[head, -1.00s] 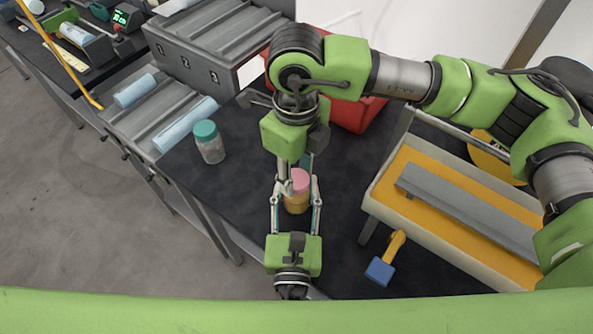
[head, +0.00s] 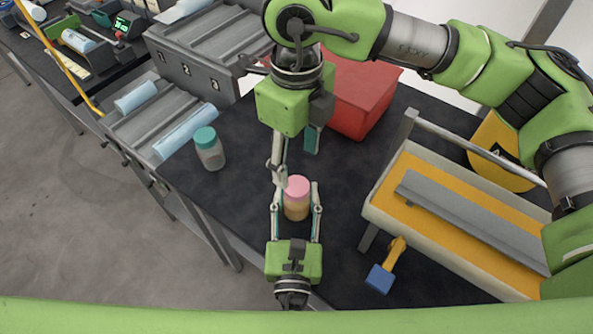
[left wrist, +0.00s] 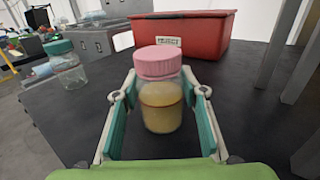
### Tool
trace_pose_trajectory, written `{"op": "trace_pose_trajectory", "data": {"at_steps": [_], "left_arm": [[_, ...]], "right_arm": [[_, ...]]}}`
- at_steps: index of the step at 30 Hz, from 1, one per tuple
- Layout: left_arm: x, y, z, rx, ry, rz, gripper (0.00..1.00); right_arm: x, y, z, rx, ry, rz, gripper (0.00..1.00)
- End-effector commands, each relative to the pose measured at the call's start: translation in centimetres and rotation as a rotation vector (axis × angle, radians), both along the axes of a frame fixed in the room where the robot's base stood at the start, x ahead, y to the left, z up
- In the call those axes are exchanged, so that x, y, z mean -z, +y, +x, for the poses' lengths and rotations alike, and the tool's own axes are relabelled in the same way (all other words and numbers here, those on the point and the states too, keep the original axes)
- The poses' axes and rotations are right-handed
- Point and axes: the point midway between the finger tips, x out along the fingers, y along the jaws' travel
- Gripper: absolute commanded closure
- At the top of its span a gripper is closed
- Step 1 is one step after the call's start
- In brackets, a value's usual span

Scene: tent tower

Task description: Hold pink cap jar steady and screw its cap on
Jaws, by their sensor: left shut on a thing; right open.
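The pink cap jar (head: 297,205) stands upright on the dark table, with yellowish contents and its pink cap (head: 297,184) on top. It also shows in the left wrist view (left wrist: 161,108), where the cap (left wrist: 158,62) sits level on the jar's mouth; I cannot tell how tight it is. My left gripper (head: 297,208) is shut on the jar, one finger on each side of the body. My right gripper (head: 296,163) is open and empty, pointing down above and slightly behind the cap, apart from it.
A teal-capped jar (head: 209,149) stands to the left near the table edge. A red bin (head: 362,98) is behind. A tray with an orange bed and grey bar (head: 465,220) is at right. A blue-headed tool (head: 380,277) lies at front right.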

Motion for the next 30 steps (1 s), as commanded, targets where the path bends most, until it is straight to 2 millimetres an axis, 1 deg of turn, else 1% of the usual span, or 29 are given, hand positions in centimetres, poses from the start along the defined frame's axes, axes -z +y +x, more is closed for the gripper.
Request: {"op": "trace_pose_trajectory", "data": {"at_steps": [1, 3, 7, 11, 19, 20, 21, 22, 30], "left_arm": [[0.0, 0.0, 0.0, 0.000, 0.000, 0.000, 1.00], [0.0, 0.0, 0.0, 0.000, 0.000, 0.000, 1.00], [0.0, 0.0, 0.0, 0.000, -0.001, 0.000, 1.00], [0.0, 0.0, 0.0, 0.000, -0.001, 0.000, 1.00], [0.0, 0.0, 0.0, 0.000, -0.001, 0.000, 1.00], [0.0, 0.0, 0.0, 0.000, -0.001, 0.000, 0.53], [0.0, 0.0, 0.0, 0.000, -0.001, 0.000, 0.43], [0.0, 0.0, 0.0, 0.000, -0.001, 0.000, 0.41], [0.0, 0.0, 0.0, 0.000, 0.000, 0.000, 0.41]], "right_arm": [[-1.1, 0.0, 0.1, 0.001, -0.003, 0.000, 0.47], [-2.3, 0.0, 0.0, 0.000, -0.003, 0.000, 0.47], [-3.9, 0.0, 0.0, 0.000, -0.001, -0.001, 0.47], [-4.5, 0.0, 0.0, 0.000, 0.000, 0.000, 0.47], [-4.6, 0.0, 0.0, 0.000, 0.001, 0.000, 0.47], [-4.6, 0.0, 0.0, 0.000, 0.001, 0.000, 0.47], [-4.6, 0.0, 0.0, 0.000, 0.001, 0.000, 0.47], [-4.6, 0.0, 0.0, 0.000, 0.001, 0.000, 0.47], [-4.5, 0.0, 0.0, 0.000, 0.001, 0.000, 0.47]]}}
